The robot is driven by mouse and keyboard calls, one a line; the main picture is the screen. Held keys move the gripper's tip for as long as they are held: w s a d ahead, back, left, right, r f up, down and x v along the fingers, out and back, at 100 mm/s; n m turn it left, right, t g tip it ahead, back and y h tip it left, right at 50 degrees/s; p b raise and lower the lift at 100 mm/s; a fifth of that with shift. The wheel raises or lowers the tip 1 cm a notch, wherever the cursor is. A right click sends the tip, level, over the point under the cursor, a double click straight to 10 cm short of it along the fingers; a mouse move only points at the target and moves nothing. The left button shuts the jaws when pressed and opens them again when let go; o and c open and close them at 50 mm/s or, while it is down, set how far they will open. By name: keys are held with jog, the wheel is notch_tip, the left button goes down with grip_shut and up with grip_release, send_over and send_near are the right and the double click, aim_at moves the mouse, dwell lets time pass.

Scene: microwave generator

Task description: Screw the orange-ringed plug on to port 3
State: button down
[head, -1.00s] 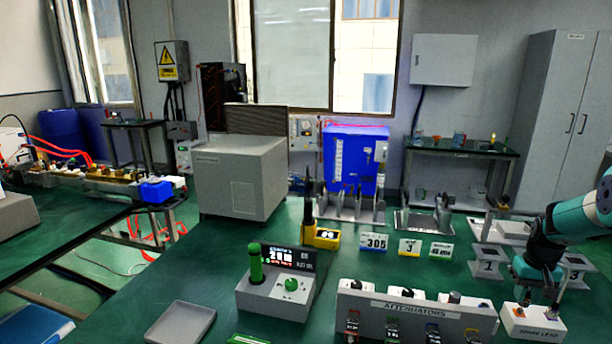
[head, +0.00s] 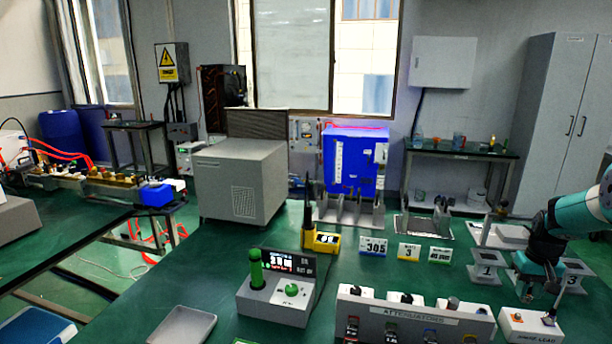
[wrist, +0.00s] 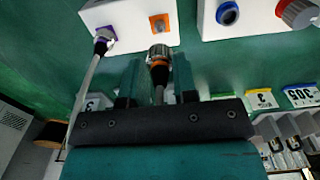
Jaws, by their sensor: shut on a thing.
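The orange-ringed plug (wrist: 159,62) is between the two fingers of my gripper (wrist: 157,78) in the wrist view. Its silver end faces away from the gripper, and a grey lead runs back from it. My gripper (head: 541,288) is above the back of the spare lead block (head: 527,322) in the head view, where the plug is too small to make out. Stand 3 (head: 573,280) is just right of my gripper and partly hidden by my arm. I cannot make out a port thread on it.
In the wrist view, the block holds a purple-ringed plug (wrist: 103,39) and an empty orange socket (wrist: 159,22). Stand 1 (head: 486,272) is left of my gripper. The attenuators box (head: 415,318) is further left. Number cards (head: 409,251) stand behind it.

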dwell(0.4)
jog(key=shift+s+d+f, duration=0.15)
jog(key=shift+s+d, duration=0.55)
jog(key=shift+s, duration=0.35)
jog(key=shift+s+d+f, duration=0.1)
jog(key=shift+s+d, duration=0.6)
jog(key=shift+s, duration=0.35)
jog(key=shift+s+d+f+p, duration=0.15)
jog(key=shift+s+d, duration=0.55)
jog(key=shift+s, duration=0.35)
jog(key=shift+s+d+f+p, duration=0.15)
jog(key=shift+s+d, duration=0.5)
jog(key=shift+s, duration=0.35)
jog(key=shift+s+r, duration=0.1)
jog(key=shift+s+d+f, duration=0.1)
jog(key=shift+s+d, duration=0.6)
jog(key=shift+s, duration=0.3)
jog(key=shift+s+d+f, duration=0.1)
jog(key=shift+s+d, duration=0.55)
jog(key=shift+s, duration=0.35)
jog(key=shift+s+d+f, duration=0.1)
jog(key=shift+s+d, duration=0.35)
jog(key=shift+s, duration=0.25)
jog(key=shift+s+d+f, duration=0.1)
jog(key=shift+s+d, duration=0.35)
jog(key=shift+s, duration=0.25)
jog(key=shift+s+d+f, duration=0.1)
jog(key=shift+s+d, duration=0.35)
jog(key=shift+s, duration=0.25)
